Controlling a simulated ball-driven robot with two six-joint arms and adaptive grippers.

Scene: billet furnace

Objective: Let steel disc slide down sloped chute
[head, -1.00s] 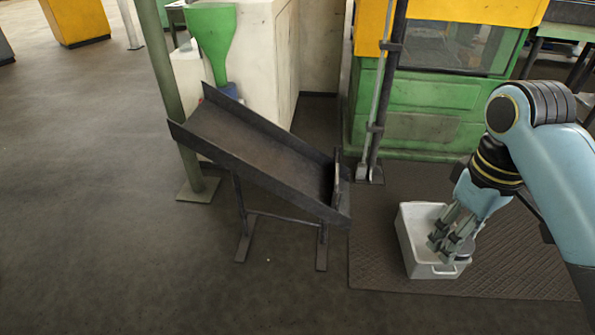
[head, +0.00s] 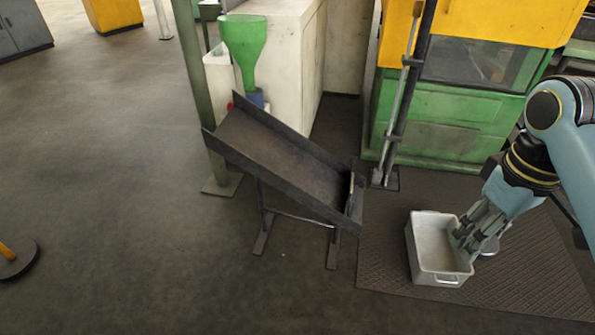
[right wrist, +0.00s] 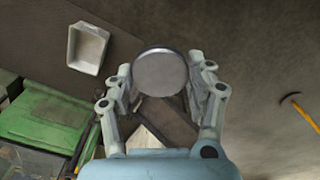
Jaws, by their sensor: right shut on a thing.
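The steel disc (right wrist: 160,72) is round, grey and smooth, held between the fingertips of my right gripper (right wrist: 160,85) in the right wrist view. In the head view, my right gripper (head: 463,243) points down in front of the right rim of the white bin, and a small part of the disc (head: 490,249) shows beside the fingers. The dark sloped chute (head: 275,158) stands on legs left of the bin, high at its left end and low at its right. It has side walls and an upright plate at the low end. Its bed is empty. My left gripper is not in view.
The white bin (head: 413,245) stands on a ribbed dark mat (head: 385,268) and looks empty. A green funnel (head: 245,45) stands behind the chute's high end. A green post (head: 193,90) and a green-yellow machine (head: 445,130) stand behind. The floor at left is open.

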